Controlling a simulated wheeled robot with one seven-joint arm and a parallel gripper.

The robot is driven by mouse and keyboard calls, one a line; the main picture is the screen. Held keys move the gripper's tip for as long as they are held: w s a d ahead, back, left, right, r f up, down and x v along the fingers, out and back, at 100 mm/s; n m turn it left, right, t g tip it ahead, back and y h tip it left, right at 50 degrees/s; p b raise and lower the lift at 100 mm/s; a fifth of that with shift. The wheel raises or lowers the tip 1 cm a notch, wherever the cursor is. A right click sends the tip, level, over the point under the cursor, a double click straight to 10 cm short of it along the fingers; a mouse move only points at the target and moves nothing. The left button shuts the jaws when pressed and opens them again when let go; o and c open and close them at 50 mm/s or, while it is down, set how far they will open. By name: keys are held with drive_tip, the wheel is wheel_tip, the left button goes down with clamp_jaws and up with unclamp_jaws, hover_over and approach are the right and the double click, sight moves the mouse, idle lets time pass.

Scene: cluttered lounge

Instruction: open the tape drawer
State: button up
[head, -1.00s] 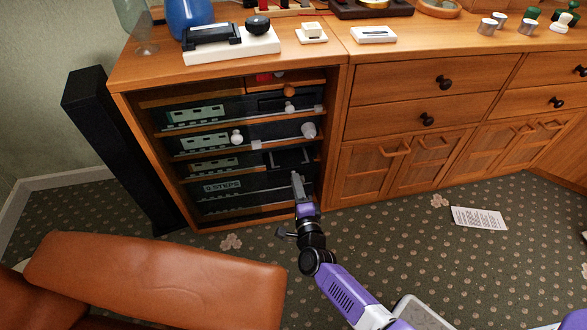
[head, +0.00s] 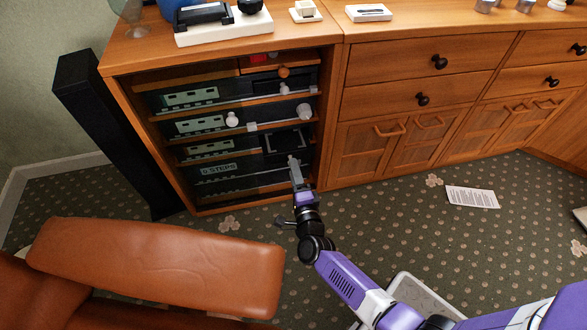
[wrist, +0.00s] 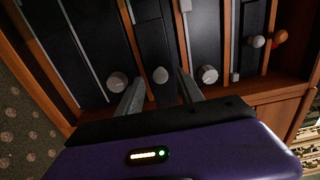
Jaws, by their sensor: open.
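No label tells me which one is the tape drawer. My gripper (wrist: 158,92) is open in front of the lower right part of the stack. In the wrist view a small grey knob (wrist: 160,74) shows between my two fingertips, apparently not gripped. Larger round knobs stand on either side, one left (wrist: 117,81) and one right (wrist: 207,74). My gripper in the head view (head: 294,163) hides part of the lower fronts.
A wooden knob (head: 284,72) and white knobs (head: 304,111) stick out above my gripper. A brown leather seat (head: 150,262) is at front left, a black speaker (head: 105,130) left of the cabinet. Paper (head: 472,197) lies on the clear carpet at right.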

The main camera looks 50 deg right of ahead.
drive_tip(key=p+v, duration=0.1)
drive_tip(key=v, duration=0.5)
drive_tip(key=shift+s+a, duration=0.25)
idle(0.3)
